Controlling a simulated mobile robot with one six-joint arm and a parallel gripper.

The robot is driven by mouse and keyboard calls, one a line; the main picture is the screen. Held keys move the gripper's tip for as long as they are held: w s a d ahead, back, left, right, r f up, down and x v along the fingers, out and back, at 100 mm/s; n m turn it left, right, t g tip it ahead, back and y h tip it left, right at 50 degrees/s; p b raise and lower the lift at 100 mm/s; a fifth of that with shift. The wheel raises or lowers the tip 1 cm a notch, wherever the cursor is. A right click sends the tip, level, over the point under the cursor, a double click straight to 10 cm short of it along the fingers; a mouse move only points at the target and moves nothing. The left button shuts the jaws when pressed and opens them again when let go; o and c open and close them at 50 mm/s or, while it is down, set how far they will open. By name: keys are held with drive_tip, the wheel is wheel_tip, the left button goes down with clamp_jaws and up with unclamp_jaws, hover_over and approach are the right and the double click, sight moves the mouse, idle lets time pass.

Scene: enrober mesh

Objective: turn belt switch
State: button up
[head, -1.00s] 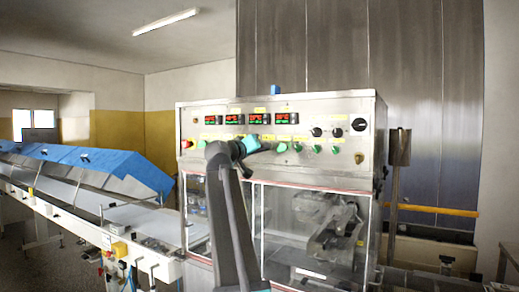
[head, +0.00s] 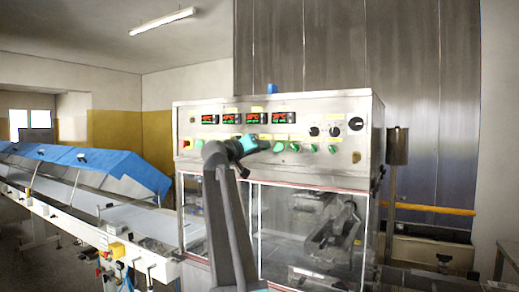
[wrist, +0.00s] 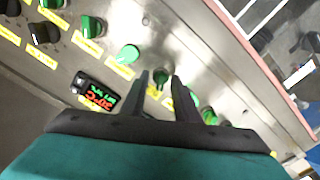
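The steel control panel (head: 335,107) carries a row of green rotary switches and black knobs with yellow labels. The label text is too small to read, so I cannot tell which one is the belt switch. My gripper (head: 265,145) is at the panel front, below the red displays. In the wrist view my gripper (wrist: 160,76) has its two dark fingers apart, with a green switch (wrist: 160,77) showing in the gap between the tips. I cannot tell whether they touch it. Another green switch (wrist: 128,54) is to the left of the fingers, and one (wrist: 210,117) is to the right.
A red-and-green display (wrist: 96,92) sits close to the left finger. Clear guarded windows (head: 280,225) lie below the panel. A conveyor with blue covers (head: 125,170) stands at left, and a post with a metal cylinder (head: 397,147) stands at right.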

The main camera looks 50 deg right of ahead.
drive_tip(key=b+v, duration=0.3)
drive_tip(key=v, duration=1)
drive_tip(key=shift+a, duration=0.2)
drive_tip(key=shift+f, duration=0.1)
